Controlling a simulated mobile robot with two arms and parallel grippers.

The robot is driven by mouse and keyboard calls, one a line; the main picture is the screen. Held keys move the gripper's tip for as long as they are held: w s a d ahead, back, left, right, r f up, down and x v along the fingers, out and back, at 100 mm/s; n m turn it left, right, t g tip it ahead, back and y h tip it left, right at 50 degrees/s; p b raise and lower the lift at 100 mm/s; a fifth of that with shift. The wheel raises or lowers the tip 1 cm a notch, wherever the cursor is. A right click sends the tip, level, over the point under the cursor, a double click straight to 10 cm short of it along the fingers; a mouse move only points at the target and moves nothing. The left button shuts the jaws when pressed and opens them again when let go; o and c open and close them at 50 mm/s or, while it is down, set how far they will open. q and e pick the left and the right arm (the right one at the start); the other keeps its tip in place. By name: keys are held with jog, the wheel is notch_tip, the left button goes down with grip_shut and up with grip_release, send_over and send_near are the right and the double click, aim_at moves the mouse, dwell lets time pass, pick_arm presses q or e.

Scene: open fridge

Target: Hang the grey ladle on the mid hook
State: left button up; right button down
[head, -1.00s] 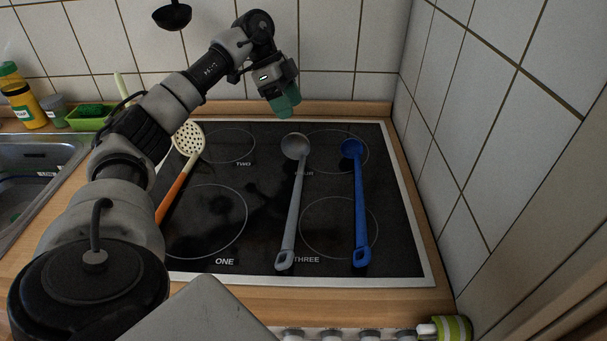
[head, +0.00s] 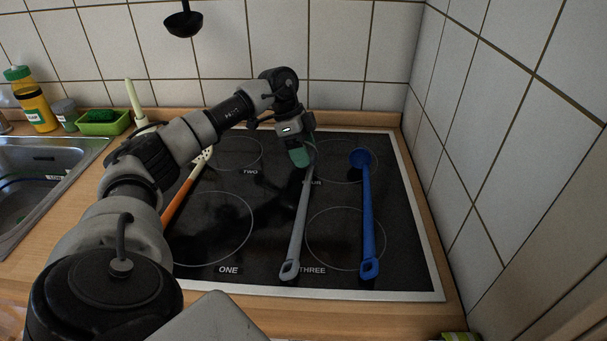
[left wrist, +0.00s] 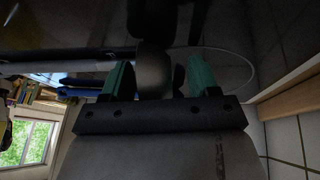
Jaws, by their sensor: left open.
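The grey ladle (head: 297,235) lies on the black cooktop, its handle end toward the front. My left gripper (head: 302,160) is over its bowl end and hides the bowl in the head view. In the left wrist view the gripper (left wrist: 160,78) is open, with the dark grey bowl of the ladle (left wrist: 153,72) between its green fingers. Whether the fingers touch it, I cannot tell. The mid hook is not in view. My right gripper is not in view.
A blue ladle (head: 368,215) lies just right of the grey one. A slotted spoon with an orange handle (head: 178,203) lies at left, partly behind my arm. A black ladle (head: 183,24) hangs before the tiled back wall. A sink (head: 45,180) is at left.

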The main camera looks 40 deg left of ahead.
pick_arm(q)
jog(key=shift+c, duration=0.3)
jog(key=c, duration=1)
